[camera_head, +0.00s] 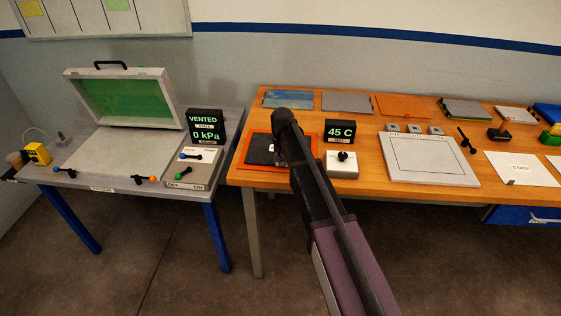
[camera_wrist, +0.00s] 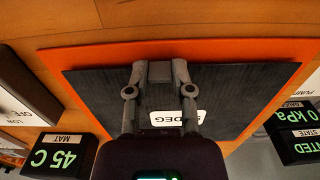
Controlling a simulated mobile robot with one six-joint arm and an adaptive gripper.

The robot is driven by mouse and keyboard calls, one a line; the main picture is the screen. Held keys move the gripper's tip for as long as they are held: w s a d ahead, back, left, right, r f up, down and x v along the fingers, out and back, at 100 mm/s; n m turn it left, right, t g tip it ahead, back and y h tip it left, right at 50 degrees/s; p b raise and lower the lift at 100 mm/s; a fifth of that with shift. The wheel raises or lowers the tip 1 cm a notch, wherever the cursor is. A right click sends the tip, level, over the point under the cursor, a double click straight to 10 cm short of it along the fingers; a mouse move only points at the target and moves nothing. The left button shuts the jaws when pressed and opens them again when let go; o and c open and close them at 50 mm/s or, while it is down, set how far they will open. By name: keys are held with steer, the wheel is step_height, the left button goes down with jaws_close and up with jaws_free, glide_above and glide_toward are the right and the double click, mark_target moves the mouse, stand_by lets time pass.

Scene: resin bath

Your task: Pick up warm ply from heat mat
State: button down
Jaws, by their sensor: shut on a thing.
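The warm ply (camera_head: 258,150) is a thin dark sheet with a white label, on the orange heat mat (camera_head: 313,158) at the left end of the wooden bench. In the wrist view the ply (camera_wrist: 235,88) fills most of the middle, with an orange strip of the mat (camera_wrist: 120,51) showing beyond its far edge. My gripper (camera_wrist: 160,72) is over the ply, its fingers close together and shut on it. I cannot tell whether the ply is lifted clear of the mat. In the head view my arm hides the fingertips and part of the ply.
A 45 C display (camera_head: 340,131) and a white knob box (camera_head: 342,164) stand just right of the mat. A white framed board (camera_head: 430,172) lies farther right. Several sheets lie along the back, including an orange one (camera_head: 403,106). A vacuum table (camera_head: 115,150) stands left, across a gap.

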steer(key=shift+r+p, duration=4.35)
steer(key=shift+r, duration=0.2)
